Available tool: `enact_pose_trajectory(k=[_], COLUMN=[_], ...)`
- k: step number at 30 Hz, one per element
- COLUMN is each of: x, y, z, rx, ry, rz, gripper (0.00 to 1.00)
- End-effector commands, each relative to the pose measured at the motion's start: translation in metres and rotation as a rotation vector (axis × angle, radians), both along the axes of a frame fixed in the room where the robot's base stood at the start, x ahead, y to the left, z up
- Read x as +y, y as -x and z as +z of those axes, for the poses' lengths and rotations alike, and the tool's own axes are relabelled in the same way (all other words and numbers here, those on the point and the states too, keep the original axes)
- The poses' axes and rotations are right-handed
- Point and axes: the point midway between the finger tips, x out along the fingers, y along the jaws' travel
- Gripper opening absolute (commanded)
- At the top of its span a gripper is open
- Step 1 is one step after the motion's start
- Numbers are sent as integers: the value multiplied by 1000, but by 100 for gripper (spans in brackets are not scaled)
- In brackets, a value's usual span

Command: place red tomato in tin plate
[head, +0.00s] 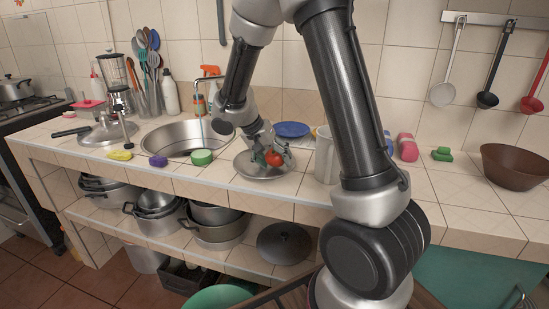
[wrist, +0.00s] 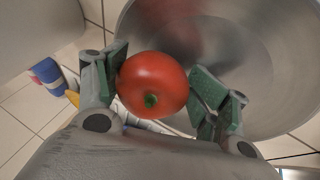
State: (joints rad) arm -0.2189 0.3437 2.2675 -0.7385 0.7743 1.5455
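The red tomato (head: 273,158) is between the fingers of my gripper (head: 270,154), over the shiny tin plate (head: 254,174) on the counter. In the wrist view the tomato (wrist: 152,84) shows its green stem spot, with one green finger pad against its left side and the other close against its right side. My gripper (wrist: 160,82) looks shut on it. The tin plate (wrist: 262,62) lies behind the tomato in this view and carries a faint red reflection. I cannot tell whether the tomato touches the plate.
A metal pitcher (head: 325,157) stands close on the right. A brown bowl (head: 515,165) is far right, with bare counter before it.

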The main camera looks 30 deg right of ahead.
Motion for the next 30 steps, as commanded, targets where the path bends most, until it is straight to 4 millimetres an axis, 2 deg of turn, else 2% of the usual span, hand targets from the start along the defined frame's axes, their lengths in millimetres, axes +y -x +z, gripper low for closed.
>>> enact_pose_trajectory(k=[1, 2, 17, 19, 30], x=[0, 0, 0, 0, 41], y=[8, 8, 4, 4, 4], z=[-7, -7, 2, 12, 84], rx=[22, 22, 11, 9, 8], ry=[0, 0, 1, 1, 0], rz=[-4, -4, 0, -1, 0], gripper=[76, 81, 81, 81, 81])
